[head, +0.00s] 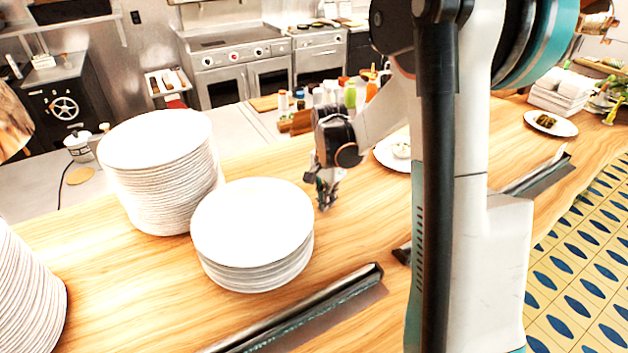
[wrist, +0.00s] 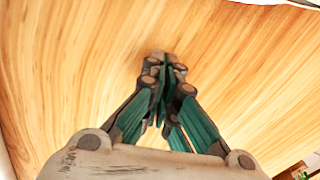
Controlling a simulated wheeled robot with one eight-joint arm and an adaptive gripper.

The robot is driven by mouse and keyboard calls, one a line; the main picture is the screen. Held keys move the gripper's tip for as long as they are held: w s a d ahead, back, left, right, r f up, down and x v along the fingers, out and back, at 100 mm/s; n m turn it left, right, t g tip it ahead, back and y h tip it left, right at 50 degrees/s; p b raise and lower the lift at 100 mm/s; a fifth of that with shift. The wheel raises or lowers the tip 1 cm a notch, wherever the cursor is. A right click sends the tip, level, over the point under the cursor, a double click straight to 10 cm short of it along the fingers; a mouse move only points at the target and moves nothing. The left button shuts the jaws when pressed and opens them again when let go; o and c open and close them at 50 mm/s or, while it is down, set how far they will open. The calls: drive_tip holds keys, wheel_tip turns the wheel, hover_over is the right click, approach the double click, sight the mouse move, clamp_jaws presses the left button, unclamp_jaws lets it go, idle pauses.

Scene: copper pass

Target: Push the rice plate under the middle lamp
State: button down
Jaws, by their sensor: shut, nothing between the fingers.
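A white plate (head: 384,153) with a small pale mound that looks like rice (head: 401,149) lies on the wooden counter, partly hidden behind my arm. My gripper (head: 323,204) is shut and empty, pointing down low over the counter to the left of this plate. A gap of bare wood shows between them. The wrist view shows the closed fingers (wrist: 165,62) over bare wood; I cannot tell whether they touch it. A copper lamp (head: 597,22) shows at the top right and a copper-coloured shape, perhaps another lamp, at the left edge (head: 12,122). I cannot make out a middle lamp.
A low plate stack (head: 252,235) stands just left of my gripper, with a taller stack (head: 160,180) behind it and another (head: 25,300) at the left edge. A plate with dark food (head: 551,123) lies far right. Bottles (head: 350,95) stand behind. Metal rails (head: 310,305) run along the front.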

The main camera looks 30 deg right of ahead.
sight(313, 218)
drive_tip(key=a, duration=0.2)
drive_tip(key=s+a, duration=0.1)
drive_tip(key=a, duration=0.1)
drive_tip(key=shift+s+a, duration=0.15)
drive_tip(key=shift+a, duration=0.25)
wheel_tip(313, 218, up, 9)
drive_tip(key=p, duration=0.2)
drive_tip(key=shift+d, duration=0.1)
